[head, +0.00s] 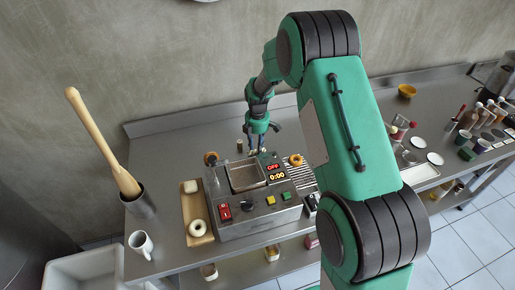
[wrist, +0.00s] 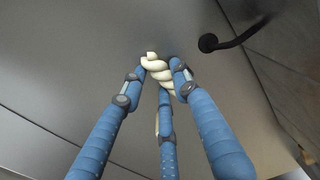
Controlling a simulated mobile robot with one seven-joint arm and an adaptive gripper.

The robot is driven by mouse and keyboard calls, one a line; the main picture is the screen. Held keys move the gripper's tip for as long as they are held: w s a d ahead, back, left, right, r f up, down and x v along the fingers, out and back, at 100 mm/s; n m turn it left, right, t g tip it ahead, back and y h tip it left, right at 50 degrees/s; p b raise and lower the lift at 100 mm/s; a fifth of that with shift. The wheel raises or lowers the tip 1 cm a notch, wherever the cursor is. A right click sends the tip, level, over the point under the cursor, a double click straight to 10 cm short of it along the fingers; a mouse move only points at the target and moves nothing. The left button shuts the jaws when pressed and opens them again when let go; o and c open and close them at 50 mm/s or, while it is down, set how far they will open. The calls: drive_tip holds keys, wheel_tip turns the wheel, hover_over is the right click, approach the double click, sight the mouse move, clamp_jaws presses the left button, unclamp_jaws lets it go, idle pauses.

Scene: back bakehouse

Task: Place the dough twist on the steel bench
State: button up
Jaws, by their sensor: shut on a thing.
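The pale, twisted dough twist (wrist: 157,66) is held between the blue fingers of my gripper (wrist: 162,72) in the wrist view. The fingers are shut on it, with its rounded end showing beyond the tips. In the head view my gripper (head: 257,148) points down behind the fryer's basin; the twist is too small to make out there. The steel bench (head: 170,150) runs along the wall under the fryer. A smooth grey surface (wrist: 90,45) lies behind the twist in the wrist view; I cannot tell if they touch.
The fryer (head: 258,208) stands in front of my gripper, its display reading OFF and 0:00. A wooden board (head: 189,205) with a pale ring (head: 198,228) lies left; a golden ring (head: 295,160) lies right. A dark handle (wrist: 232,40) shows near the twist.

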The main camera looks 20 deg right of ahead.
drive_tip(key=o, duration=0.8)
drive_tip(key=shift+f, duration=0.1)
drive_tip(key=shift+o, duration=0.2)
wheel_tip(320, 180, up, 12)
drive_tip(key=p, duration=0.1)
drive_tip(key=shift+p, duration=0.3)
idle(0.5)
